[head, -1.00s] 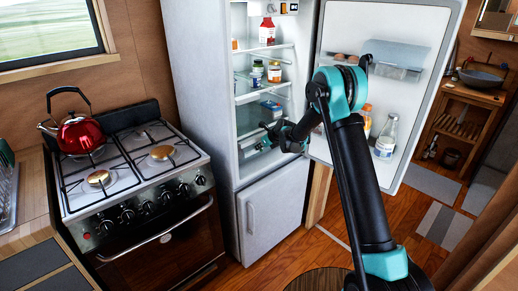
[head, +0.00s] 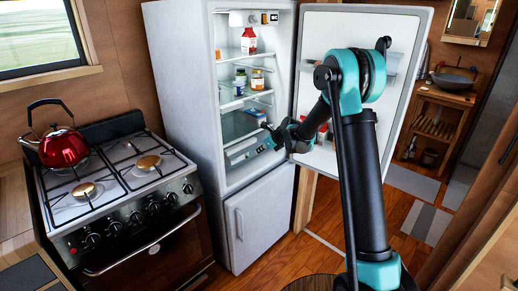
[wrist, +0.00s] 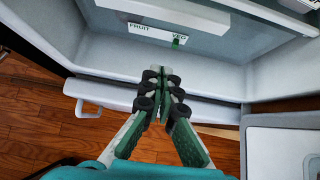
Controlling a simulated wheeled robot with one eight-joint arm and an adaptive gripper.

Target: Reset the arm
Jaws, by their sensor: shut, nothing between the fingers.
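My gripper (head: 268,128) reaches to the open fridge (head: 188,80), in front of its lower part near the drawer. Its fingers are shut with nothing between them. In the wrist view the closed fingertips (wrist: 158,72) point at the front of the fridge, below a white label (wrist: 157,32) reading "FRUIT" and "VEG". My arm (head: 358,150) is bent, with its elbow high in front of the open fridge door (head: 415,60). It hides part of the door's shelves.
The fridge holds a red-and-white carton (head: 248,40) and several jars. A stove (head: 115,185) with a red kettle (head: 62,147) stands at left. A basin (head: 455,78) sits on a wooden stand at right. Some wooden floor (head: 275,255) is clear.

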